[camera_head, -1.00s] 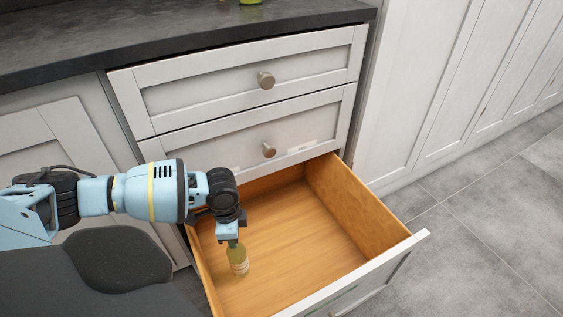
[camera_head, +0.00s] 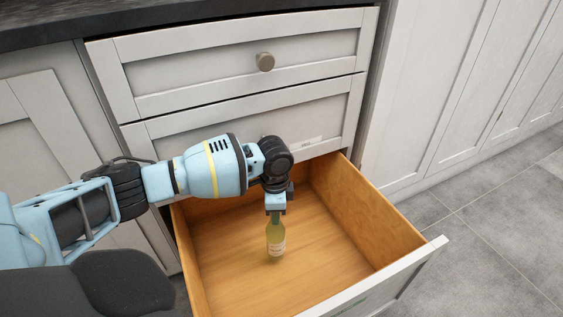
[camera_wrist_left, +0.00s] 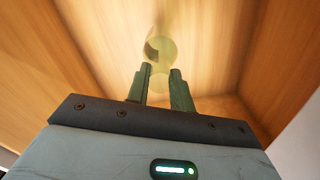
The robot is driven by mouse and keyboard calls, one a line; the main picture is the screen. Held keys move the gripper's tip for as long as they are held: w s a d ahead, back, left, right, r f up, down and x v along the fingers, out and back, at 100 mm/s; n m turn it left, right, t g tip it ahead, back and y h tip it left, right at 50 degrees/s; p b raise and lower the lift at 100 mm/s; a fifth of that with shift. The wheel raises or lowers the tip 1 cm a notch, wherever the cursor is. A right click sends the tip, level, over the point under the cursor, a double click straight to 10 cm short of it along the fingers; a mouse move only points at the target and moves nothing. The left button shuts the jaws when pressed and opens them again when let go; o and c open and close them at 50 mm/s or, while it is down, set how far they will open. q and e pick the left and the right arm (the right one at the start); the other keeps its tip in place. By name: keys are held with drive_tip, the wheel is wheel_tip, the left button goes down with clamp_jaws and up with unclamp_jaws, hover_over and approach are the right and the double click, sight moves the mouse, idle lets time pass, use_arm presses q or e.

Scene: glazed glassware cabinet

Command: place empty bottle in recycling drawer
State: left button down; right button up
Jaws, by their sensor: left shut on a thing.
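The bottle (camera_head: 276,240) is yellow-green glass with a pale label and hangs upright inside the open drawer (camera_head: 413,259). My left gripper (camera_head: 275,212) is shut on its neck from above. In the left wrist view the bottle (camera_wrist_left: 161,46) shows blurred between and beyond the two fingers (camera_wrist_left: 160,84), with the wooden drawer floor behind it. The bottle's base is close to the floor; I cannot tell whether it touches. The drawer is otherwise empty where I can see. My right gripper is not in view.
The dark countertop (camera_head: 180,12) is at the top. Tall cabinet doors (camera_head: 450,90) stand at right, above grey floor tiles (camera_head: 500,240). The drawer's right side is clear.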

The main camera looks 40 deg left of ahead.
sight(276, 234)
use_arm(q)
drive_tip(key=shift+w+r, duration=0.1)
drive_tip(key=shift+w, duration=0.2)
drive_tip(key=shift+w+d, duration=0.15)
drive_tip(key=shift+w, duration=0.15)
wheel_tip(276, 234, down, 4)
drive_tip(key=b, duration=0.2)
drive_tip(key=shift+r+b, duration=0.1)
drive_tip(key=shift+b, duration=0.3)
drive_tip(key=shift+r, duration=0.15)
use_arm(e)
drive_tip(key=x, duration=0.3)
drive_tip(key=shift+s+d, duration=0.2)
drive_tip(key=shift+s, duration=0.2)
use_arm(q)
drive_tip(key=c, duration=1.6)
unclamp_jaws()
drive_tip(key=shift+f, duration=0.2)
drive_tip(key=o, duration=0.4)
drive_tip(key=shift+c, duration=0.2)
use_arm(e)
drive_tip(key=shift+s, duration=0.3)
